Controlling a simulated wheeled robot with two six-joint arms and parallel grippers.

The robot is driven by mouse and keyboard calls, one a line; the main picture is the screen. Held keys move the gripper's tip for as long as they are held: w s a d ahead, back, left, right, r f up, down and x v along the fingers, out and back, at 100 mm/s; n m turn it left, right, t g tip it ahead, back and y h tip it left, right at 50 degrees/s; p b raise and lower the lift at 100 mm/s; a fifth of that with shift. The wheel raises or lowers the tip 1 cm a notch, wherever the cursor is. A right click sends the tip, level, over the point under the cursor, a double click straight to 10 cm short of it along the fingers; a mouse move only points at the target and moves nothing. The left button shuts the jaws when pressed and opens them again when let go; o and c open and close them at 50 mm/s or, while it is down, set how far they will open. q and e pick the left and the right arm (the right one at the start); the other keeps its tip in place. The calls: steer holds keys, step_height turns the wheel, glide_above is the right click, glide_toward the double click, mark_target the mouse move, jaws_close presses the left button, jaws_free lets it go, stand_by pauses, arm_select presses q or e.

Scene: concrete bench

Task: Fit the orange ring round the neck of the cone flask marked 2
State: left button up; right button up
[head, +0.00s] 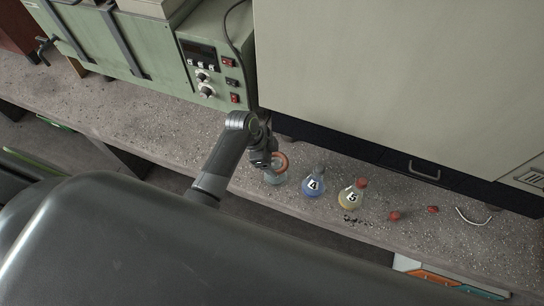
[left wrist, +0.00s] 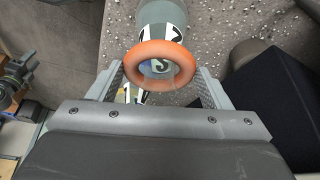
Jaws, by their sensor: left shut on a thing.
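The orange ring (left wrist: 183,65) is held between the fingers of my left gripper (left wrist: 161,82), its opening facing the left wrist camera. In the head view the ring (head: 282,161) is tilted at the gripper (head: 268,161), by the top of a pale green-grey flask (head: 276,178). In the left wrist view green-grey glass (left wrist: 158,12) and a partly covered label (left wrist: 174,33), perhaps a 2, show beyond the ring. Glass and dark marks show through its hole. I cannot tell whether the neck is inside the ring. My right gripper is not in view.
To the right stand a blue flask marked 4 (head: 314,186) and a yellowish flask (head: 351,197) with a red top. Two small red objects (head: 393,216) (head: 432,209) lie further right. A green instrument (head: 150,50) and a large beige cabinet (head: 400,75) stand behind.

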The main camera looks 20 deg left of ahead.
arm_select(q)
steer(key=shift+f+b, duration=0.6)
steer(key=shift+f, duration=0.35)
steer(key=o, duration=1.2)
steer(key=shift+o, duration=0.2)
steer(key=shift+r, duration=0.1)
step_height(320, 180, up, 8)
steer(key=p, duration=0.9)
steer(key=shift+r, duration=0.1)
